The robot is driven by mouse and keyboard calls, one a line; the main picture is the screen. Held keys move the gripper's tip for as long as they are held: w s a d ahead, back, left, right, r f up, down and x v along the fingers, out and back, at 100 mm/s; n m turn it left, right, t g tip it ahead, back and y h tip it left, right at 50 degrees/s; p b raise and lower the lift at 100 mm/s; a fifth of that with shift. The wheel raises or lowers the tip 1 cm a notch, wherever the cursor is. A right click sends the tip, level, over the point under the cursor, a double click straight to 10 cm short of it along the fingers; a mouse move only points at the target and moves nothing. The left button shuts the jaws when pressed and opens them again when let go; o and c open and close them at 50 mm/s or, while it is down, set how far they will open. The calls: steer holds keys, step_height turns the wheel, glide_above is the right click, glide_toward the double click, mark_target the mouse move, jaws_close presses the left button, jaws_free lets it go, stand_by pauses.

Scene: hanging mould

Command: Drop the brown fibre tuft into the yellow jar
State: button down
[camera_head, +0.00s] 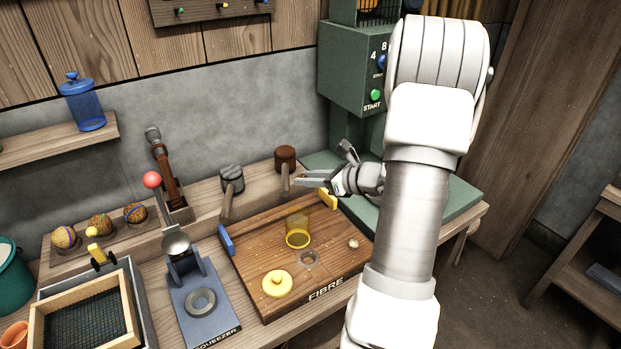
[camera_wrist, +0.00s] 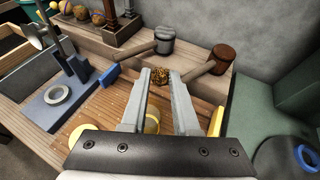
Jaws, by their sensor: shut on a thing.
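My gripper (camera_head: 305,180) is over the back of the wooden FIBRE board (camera_head: 248,269), its fingers pointing left. In the wrist view my gripper (camera_wrist: 162,92) is shut on the brown fibre tuft (camera_wrist: 160,76), which shows between the fingertips. The tuft cannot be made out in the head view. The clear yellow jar (camera_head: 298,230) is on the board, in front of and below the gripper, with its lid off. In the wrist view the jar (camera_wrist: 152,123) shows partly between the fingers. The yellow lid (camera_head: 277,284) lies on the board.
A grey-headed mallet (camera_head: 231,177) and a brown-headed mallet (camera_head: 285,158) stand behind the board, close to the gripper. A blue block (camera_head: 226,240) and a yellow block (camera_head: 327,197) flank it. A small pale lump (camera_head: 353,244) lies on the board. The squeezer (camera_head: 200,302) stands left.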

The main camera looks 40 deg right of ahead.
step_height(320, 180, down, 5)
steer(key=b, duration=0.3)
steer(key=c, duration=0.6)
jaws_free()
steer(key=shift+s+r, duration=0.1)
steer(key=p+v, duration=0.2)
steer(key=v, duration=1.5)
steer(key=shift+s, duration=0.1)
